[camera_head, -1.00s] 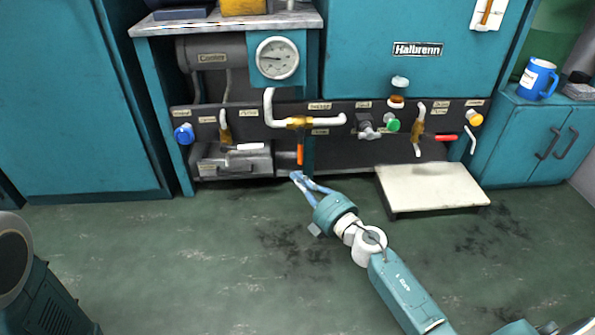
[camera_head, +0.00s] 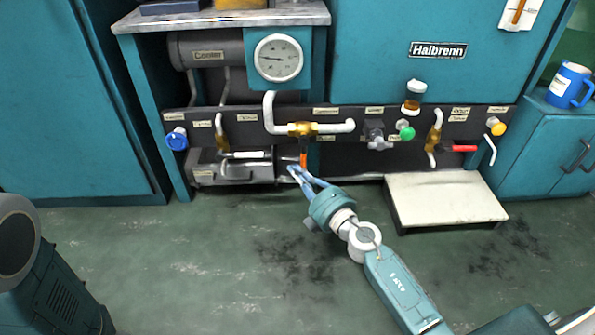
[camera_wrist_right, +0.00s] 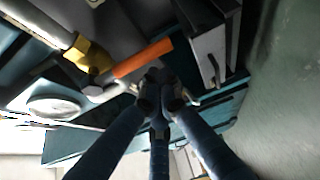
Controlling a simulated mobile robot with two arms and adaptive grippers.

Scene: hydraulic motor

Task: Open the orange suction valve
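The orange suction valve handle (camera_head: 303,159) hangs straight down from a brass valve body (camera_head: 302,129) on a white pipe, on the dark panel. In the right wrist view the orange handle (camera_wrist_right: 143,58) and brass body (camera_wrist_right: 88,56) are close, above the fingertips. My right gripper (camera_head: 292,169) points at the panel from below, its tips near the handle's lower end. In the wrist view its fingers (camera_wrist_right: 160,92) come together at the tips, with nothing visible between them. Whether they touch the handle cannot be told. My left gripper is out of view.
Nearby are a red-handled valve (camera_head: 463,149), a green knob (camera_head: 406,132), a blue knob (camera_head: 177,140), a yellow knob (camera_head: 496,126) and a gauge (camera_head: 279,58). A low white-topped platform (camera_head: 445,198) stands right of my gripper. The floor in front is open.

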